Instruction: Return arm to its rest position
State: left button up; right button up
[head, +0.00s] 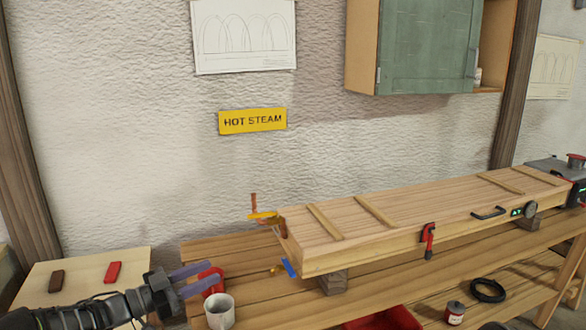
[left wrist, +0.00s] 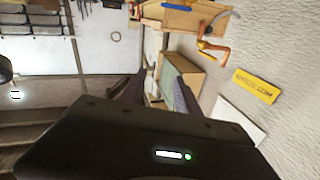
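My left arm comes in from the lower left in the head view. Its gripper (head: 207,278) has two purple-grey fingers spread apart with nothing between them. It hangs in front of the bench's left end, close to a red mug (head: 211,281) and a grey metal cup (head: 220,313) in the picture. In the left wrist view the fingers (left wrist: 158,94) also stand apart, with an empty gap. My right gripper shows in neither view.
A long wooden steam box (head: 370,226) lies on the slatted bench (head: 205,250), with a red clamp (head: 429,240) on its front. A side table (head: 75,275) holds a red and a dark block. A black ring (head: 487,290) and small can (head: 454,313) sit lower right.

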pick_arm(q)
notch_tip(320, 180, down, 12)
jog(key=w+n+t+y, duration=0.2)
jog(key=n+t+y, duration=0.1)
jog(key=n+y, duration=0.4)
jog(key=s+d+f+n+g+y, duration=0.1)
jog(key=s+f+n+g+y, duration=0.1)
jog(key=s+f, duration=0.5)
jog(key=s+d+f+n+g+y, duration=0.1)
jog(key=s+d+f+n+g, duration=0.15)
jog(key=f, duration=0.75)
jog(key=s+d+f+g, duration=0.3)
jog(key=s+f, duration=0.1)
jog(key=s, duration=0.6)
jog(key=s+d+f+n+g, duration=0.1)
jog(key=s+d+f+g, duration=0.2)
jog(key=s, duration=0.8)
jog(key=s+d+f+n+g, duration=0.1)
jog(key=s+d+f+g, duration=0.2)
jog(key=s, duration=0.7)
notch_tip(320, 180, down, 3)
jog(key=shift+s+d+r+y, duration=0.15)
jog(key=shift+s+d+y, duration=0.05)
jog(key=shift+d+y, duration=0.25)
